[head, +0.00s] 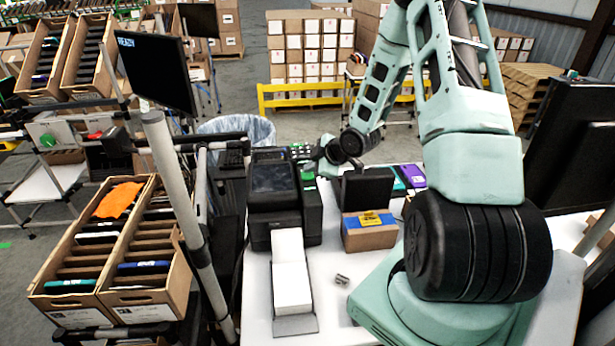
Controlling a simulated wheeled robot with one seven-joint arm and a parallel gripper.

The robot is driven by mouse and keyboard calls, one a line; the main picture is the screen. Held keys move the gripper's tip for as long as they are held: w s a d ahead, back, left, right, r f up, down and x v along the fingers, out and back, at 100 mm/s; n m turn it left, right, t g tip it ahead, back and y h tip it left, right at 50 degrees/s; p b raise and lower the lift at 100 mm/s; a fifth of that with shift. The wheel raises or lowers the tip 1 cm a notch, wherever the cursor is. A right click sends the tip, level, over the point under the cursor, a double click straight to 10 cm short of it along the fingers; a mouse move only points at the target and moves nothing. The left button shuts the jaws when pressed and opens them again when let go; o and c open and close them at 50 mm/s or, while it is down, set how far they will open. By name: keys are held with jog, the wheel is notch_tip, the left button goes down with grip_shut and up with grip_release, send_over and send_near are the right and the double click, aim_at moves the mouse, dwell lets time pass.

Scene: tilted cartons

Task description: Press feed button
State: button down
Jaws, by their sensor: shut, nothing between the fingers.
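The black label printer (272,195) stands on the white table, with a dark screen on its top and a white label strip (290,270) coming out of its front. A small green button (307,175) shows on the top of the printer's right part; I take it for the feed button, though no lettering is readable. My gripper (316,166) is shut and empty. It is small in view, at the back right of the printer, close to the green button. I cannot tell whether its fingertips touch the button.
A cardboard box (369,230) with a yellow label stands right of the printer. A small metal piece (342,280) lies on the white table (330,315). A monitor (158,70) on a pole (175,210) and tilted cartons (145,300) are at left.

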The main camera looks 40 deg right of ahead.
aim_at(310, 176)
jog(key=shift+f+b, duration=0.4)
dwell(0.5)
jog(key=shift+r, duration=0.15)
jog(key=shift+r+p, duration=0.6)
jog(key=shift+r, duration=0.1)
notch_tip(310, 176, up, 5)
jog(key=p, duration=0.4)
dwell(0.4)
jog(key=shift+a, duration=0.1)
dwell(0.6)
